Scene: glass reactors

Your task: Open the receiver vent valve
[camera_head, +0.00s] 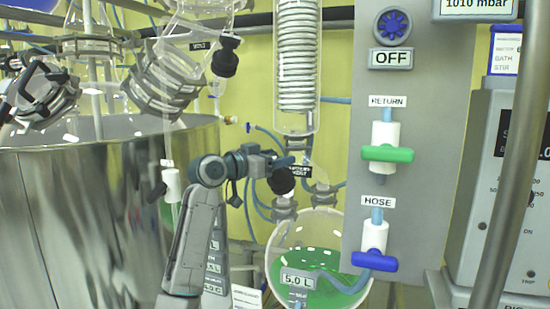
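The receiver is a round glass flask (318,240) holding green liquid, with a 5.0 L label. Above its neck is a black valve knob (281,181), next to a small dark label (300,172) that is partly covered and hard to read. My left gripper (286,162) comes in from the left and sits right at the top of this knob. Its fingers overlap the knob's stem in this view. Whether they touch it, and whether they are open or shut, cannot be made out. My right gripper is not in view.
A coiled glass condenser (296,65) hangs above the gripper. A grey panel (352,110) to the right carries a green RETURN handle (388,153) and a blue HOSE handle (374,261). A large steel vessel (80,220) fills the left. Blue tubes run behind the gripper.

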